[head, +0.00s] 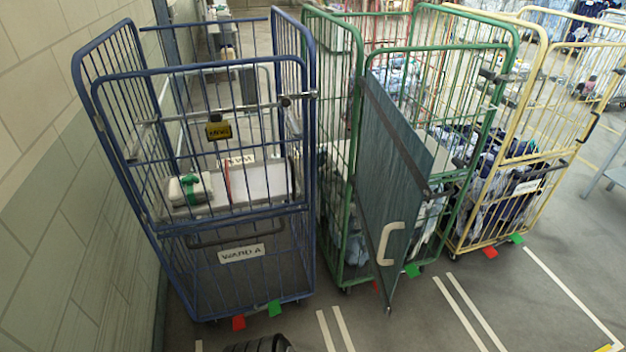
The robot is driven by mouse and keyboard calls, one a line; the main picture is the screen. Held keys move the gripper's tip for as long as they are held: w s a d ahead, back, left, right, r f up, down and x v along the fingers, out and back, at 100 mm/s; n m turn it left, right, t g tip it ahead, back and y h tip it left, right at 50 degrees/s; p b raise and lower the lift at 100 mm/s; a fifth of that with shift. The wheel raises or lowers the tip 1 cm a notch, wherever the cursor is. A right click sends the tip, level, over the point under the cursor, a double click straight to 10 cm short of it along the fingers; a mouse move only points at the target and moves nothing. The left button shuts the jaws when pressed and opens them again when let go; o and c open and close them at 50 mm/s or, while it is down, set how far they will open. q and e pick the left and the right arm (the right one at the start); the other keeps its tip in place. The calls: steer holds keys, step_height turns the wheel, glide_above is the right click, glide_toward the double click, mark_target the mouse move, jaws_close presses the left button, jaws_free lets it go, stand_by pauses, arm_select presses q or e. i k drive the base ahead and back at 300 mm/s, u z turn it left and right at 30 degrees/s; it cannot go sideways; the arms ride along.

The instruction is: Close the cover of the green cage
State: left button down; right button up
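The green cage (357,165) stands in the middle of the head view, between a blue and a yellow cage. Its cover is a flat grey-green panel (392,150) with dark edge bars and a pale C-shaped mark or handle (390,244) near its lower part. The panel stands out at an angle from the front of the cage, its lower corner reaching towards me near the floor. Cloth bundles (428,215) show inside the cage behind it. The panel hides part of the cage's front. Neither of my grippers can be made out in this view.
The blue cage (200,222), labelled WARD A, stands close on the left by the tiled wall (60,200). The yellow cage (525,150), full of bundles, stands on the right. The floor (420,325) in front is clear.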

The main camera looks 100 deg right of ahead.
mark_target(394, 168)
steer(key=z, duration=3.85)
